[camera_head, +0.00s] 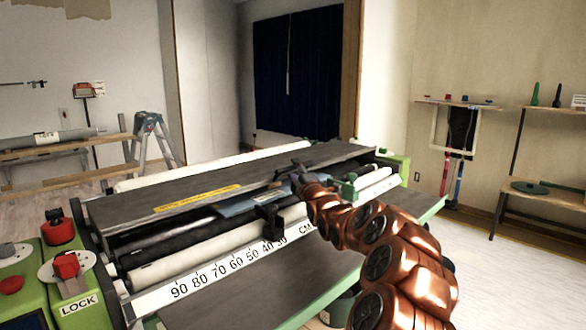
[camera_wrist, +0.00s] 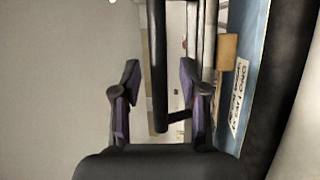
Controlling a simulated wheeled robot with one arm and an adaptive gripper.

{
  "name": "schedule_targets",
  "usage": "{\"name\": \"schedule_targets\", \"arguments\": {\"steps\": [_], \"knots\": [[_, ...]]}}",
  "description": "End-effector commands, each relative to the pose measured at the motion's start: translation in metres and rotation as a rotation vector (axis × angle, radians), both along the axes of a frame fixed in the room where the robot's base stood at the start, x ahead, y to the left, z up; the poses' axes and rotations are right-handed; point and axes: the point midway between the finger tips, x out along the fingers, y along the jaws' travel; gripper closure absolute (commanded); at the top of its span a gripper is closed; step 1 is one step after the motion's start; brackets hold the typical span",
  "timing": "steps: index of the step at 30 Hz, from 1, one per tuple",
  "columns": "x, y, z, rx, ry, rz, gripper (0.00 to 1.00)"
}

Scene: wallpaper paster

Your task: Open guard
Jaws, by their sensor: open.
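The pasting machine's guard seems to be the long dark grey top panel (camera_head: 140,207) with a yellow label strip; it lies nearly flat over the rollers. My gripper (camera_head: 292,172) is at the panel's near edge, right of its middle. In the wrist view my gripper (camera_wrist: 158,82) is open, its two fingers apart. A dark bar (camera_wrist: 158,45) runs between the fingers, with clear gaps on both sides. Whether this bar belongs to the guard I cannot tell. My gripper and arm hide part of the panel's edge.
A blue plate (camera_head: 245,204) lies below the panel's edge; it also shows in the wrist view (camera_wrist: 253,60). A numbered scale (camera_head: 228,267) runs along the front. Red knobs (camera_head: 66,265) and a LOCK label stand at left. A stepladder (camera_head: 152,135) stands behind.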

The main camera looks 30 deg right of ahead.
Motion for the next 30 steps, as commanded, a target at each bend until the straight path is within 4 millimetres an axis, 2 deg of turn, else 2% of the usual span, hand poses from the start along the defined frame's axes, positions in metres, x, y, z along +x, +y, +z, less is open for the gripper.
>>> {"name": "schedule_targets", "arguments": {"steps": [7, 20, 30], "knots": [[0.016, -0.001, 0.005, -0.002, -0.003, 0.001, 0.57], [0.020, -0.002, 0.005, 0.000, -0.001, 0.002, 0.57], [0.020, -0.002, 0.005, 0.000, -0.001, 0.002, 0.92]]}}
